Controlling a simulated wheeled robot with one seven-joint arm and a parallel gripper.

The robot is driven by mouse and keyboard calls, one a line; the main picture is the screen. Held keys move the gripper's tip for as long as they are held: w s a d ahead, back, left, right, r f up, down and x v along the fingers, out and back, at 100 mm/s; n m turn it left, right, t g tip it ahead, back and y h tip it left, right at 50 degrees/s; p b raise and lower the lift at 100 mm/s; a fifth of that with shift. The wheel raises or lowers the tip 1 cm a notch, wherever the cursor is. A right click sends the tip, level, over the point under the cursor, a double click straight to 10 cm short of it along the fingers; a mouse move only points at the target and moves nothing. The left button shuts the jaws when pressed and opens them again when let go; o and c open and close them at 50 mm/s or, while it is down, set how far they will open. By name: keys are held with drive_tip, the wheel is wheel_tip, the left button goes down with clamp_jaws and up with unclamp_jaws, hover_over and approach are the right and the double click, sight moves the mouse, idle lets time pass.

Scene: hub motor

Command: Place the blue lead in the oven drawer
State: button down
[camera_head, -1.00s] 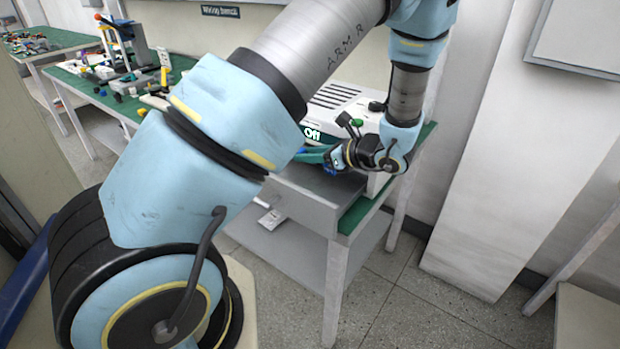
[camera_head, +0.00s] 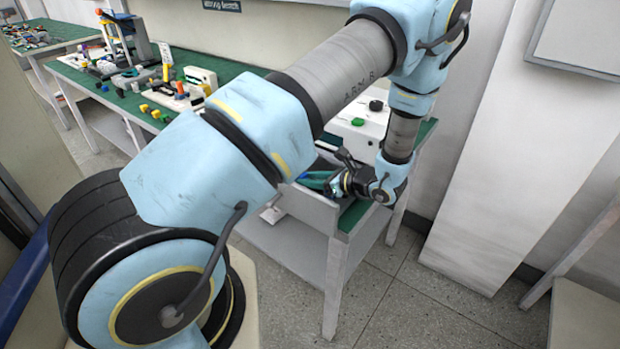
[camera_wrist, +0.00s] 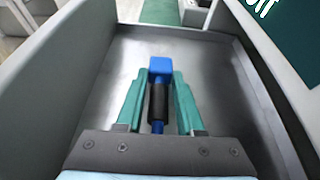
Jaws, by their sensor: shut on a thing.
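The blue lead (camera_wrist: 160,65), with a blue block-shaped end and a black sleeve, is held between the teal fingers of my gripper (camera_wrist: 158,95). My gripper is shut on it. In the wrist view, the lead is over the bare metal floor of the open oven drawer (camera_wrist: 215,75), between its walls. I cannot tell whether the lead touches the floor. In the head view, my gripper (camera_head: 322,181) is at the drawer, whose grey front (camera_head: 305,204) hides part of it. The white oven (camera_head: 362,124) is partly hidden by my arm.
The green-topped bench (camera_head: 140,100) carries small coloured parts and devices at the left. A green knob (camera_head: 357,122) and a black knob (camera_head: 376,105) are on the oven. The drawer floor around the lead looks empty. Open floor (camera_head: 400,300) lies at the right.

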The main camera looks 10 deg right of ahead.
drive_tip(key=shift+f, duration=0.2)
drive_tip(key=c, duration=0.5)
unclamp_jaws()
drive_tip(key=shift+r, duration=0.1)
drive_tip(key=shift+c, duration=0.2)
drive_tip(key=shift+r, duration=0.1)
drive_tip(key=b+v, duration=0.3)
drive_tip(key=v, duration=0.9)
